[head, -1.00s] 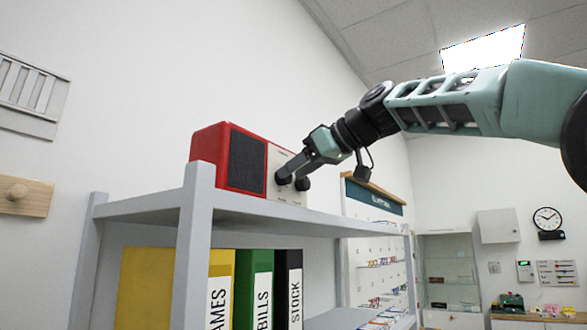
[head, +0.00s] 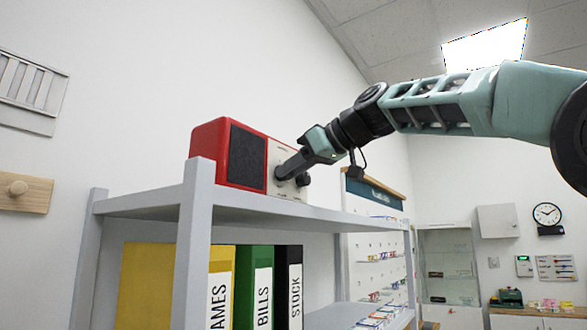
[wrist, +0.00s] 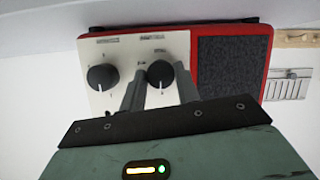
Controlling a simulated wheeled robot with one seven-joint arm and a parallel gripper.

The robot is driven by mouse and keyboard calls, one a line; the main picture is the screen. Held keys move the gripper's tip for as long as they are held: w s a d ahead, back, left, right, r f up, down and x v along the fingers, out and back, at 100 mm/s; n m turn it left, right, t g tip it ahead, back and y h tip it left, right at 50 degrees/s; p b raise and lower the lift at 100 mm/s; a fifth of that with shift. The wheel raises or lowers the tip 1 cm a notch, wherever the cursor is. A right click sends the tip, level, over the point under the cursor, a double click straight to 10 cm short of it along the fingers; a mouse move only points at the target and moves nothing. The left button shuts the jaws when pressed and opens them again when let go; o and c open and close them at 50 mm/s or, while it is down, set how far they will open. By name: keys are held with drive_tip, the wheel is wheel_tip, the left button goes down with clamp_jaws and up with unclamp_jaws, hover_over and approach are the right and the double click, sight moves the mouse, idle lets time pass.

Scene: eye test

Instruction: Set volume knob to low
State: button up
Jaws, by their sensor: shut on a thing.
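A red radio (head: 226,150) with a dark speaker grille and a pale control panel stands on the top of a grey shelf. In the wrist view the panel (wrist: 125,45) appears upside down, with two black knobs. My gripper (head: 284,172) is shut on the knob nearer the grille (wrist: 160,72), with a finger on each side of it. A short white pointer line shows on that knob, towards the bottom of the wrist view. The other knob (wrist: 102,77) is free, beside my fingers. The panel labels are too blurred to tell which knob is volume.
The grey shelf (head: 255,208) runs under the radio; its front post rises close to the radio's left side. Yellow, green and black binders (head: 262,280) stand below. A wooden peg board (head: 25,193) hangs on the left wall. The space right of the radio is open.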

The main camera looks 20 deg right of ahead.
drive_tip(key=m+y, duration=0.1)
drive_tip(key=m+g+y, duration=0.1)
drive_tip(key=m, duration=0.1)
drive_tip(key=shift+w+d+f+m, duration=0.1)
drive_tip(key=shift+w+d+m, duration=0.1)
drive_tip(key=shift+m, duration=0.1)
drive_tip(key=m+g+y+b, duration=0.1)
drive_tip(key=m+y, duration=0.1)
drive_tip(key=m, duration=0.2)
drive_tip(key=shift+d+f+y, duration=0.1)
drive_tip(key=shift+y, duration=0.3)
drive_tip(key=shift+m, duration=0.3)
drive_tip(key=o, duration=1)
drive_tip(key=shift+c, duration=0.2)
drive_tip(key=b+v, duration=0.3)
drive_tip(key=v, duration=1.4)
drive_tip(key=shift+d, duration=0.25)
